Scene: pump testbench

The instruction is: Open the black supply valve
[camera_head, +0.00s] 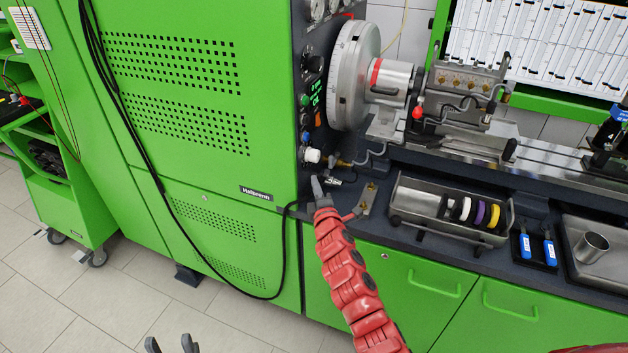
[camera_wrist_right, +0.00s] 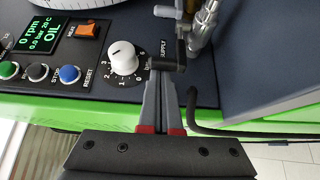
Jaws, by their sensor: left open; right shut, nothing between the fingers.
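The black supply valve handle (camera_wrist_right: 166,65) shows in the right wrist view beside the printed SUPPLY label, left of metal pipe fittings. In the head view, the black valve parts (camera_head: 335,181) are small and lie beside the brass fitting below the control panel. My right gripper (camera_wrist_right: 161,82) is shut and empty, its fingertips right at the handle. I cannot tell whether they touch it. In the head view this gripper (camera_head: 317,187) is at the end of the red arm. My left gripper (camera_head: 171,345) is open and empty at the bottom edge, far from the valve.
A white dial knob (camera_wrist_right: 122,56) stands just left of my fingertips, with a blue reset button (camera_wrist_right: 70,74) and a display (camera_wrist_right: 42,36) beyond. A black hose (camera_wrist_right: 205,130) runs close on the right. A tray of coloured rings (camera_head: 448,212) stands on the bench.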

